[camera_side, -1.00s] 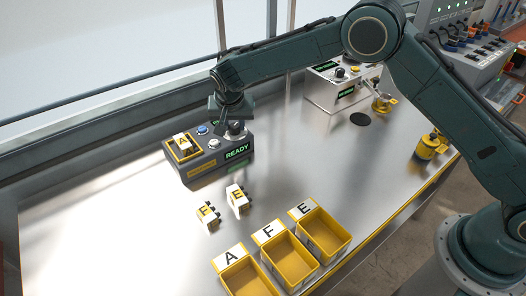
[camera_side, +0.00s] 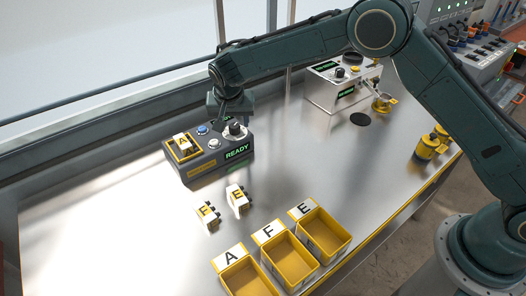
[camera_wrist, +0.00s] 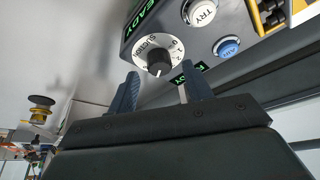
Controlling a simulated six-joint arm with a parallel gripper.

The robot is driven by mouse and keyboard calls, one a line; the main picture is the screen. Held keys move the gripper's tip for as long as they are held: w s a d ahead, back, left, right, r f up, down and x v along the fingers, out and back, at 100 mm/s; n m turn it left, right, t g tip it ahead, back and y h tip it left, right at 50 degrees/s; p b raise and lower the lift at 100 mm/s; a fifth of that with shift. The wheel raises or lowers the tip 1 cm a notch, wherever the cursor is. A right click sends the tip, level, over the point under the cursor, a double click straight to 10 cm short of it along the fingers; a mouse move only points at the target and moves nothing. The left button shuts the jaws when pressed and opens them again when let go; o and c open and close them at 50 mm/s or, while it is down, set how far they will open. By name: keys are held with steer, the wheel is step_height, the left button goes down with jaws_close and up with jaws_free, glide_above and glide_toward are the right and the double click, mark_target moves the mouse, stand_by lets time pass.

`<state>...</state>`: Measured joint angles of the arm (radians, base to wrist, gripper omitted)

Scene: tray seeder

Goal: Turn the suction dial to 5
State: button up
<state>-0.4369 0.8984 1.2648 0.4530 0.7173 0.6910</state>
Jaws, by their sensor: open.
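The suction dial is a black knob on a white round plate on the dark control box (camera_side: 205,165). The knob (camera_side: 236,130) shows at the box's top right in the side view. In the wrist view the dial (camera_wrist: 157,62) carries the word SUCTION and small numbers. A pale pointer mark seems to face the bottom of the picture; I cannot read its number. My gripper (camera_side: 223,121) is just above and beside the dial, apart from it. In the wrist view its two fingers (camera_wrist: 160,80) are spread, with the dial beyond and between them, nothing held.
The box also has a READY display (camera_side: 237,151), a blue button (camera_side: 203,130), a white TRY button (camera_wrist: 202,12) and a yellow-framed block A (camera_side: 183,143). Blocks F (camera_side: 207,214) and E (camera_side: 237,198) stand in front. Yellow bins (camera_side: 322,236) line the table front.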

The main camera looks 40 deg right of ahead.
steer(key=v, duration=1.2)
steer(key=shift+d+r, duration=0.1)
steer(key=shift+r, duration=0.05)
steer(key=s+d+r+n+y, duration=0.2)
steer(key=s+d+r+n, duration=0.1)
steer(key=s+d+r, duration=1.1)
steer(key=s+d+f+n+t, duration=0.1)
steer(key=s+d+f+n, duration=0.1)
steer(key=s, duration=1)
steer(key=s+d+f+n, duration=0.1)
steer(key=s+d, duration=0.3)
steer(key=s, duration=0.8)
steer(key=shift+f+n+t+y, duration=0.3)
steer(key=shift+f+n+t, duration=0.1)
steer(key=shift+f, duration=0.2)
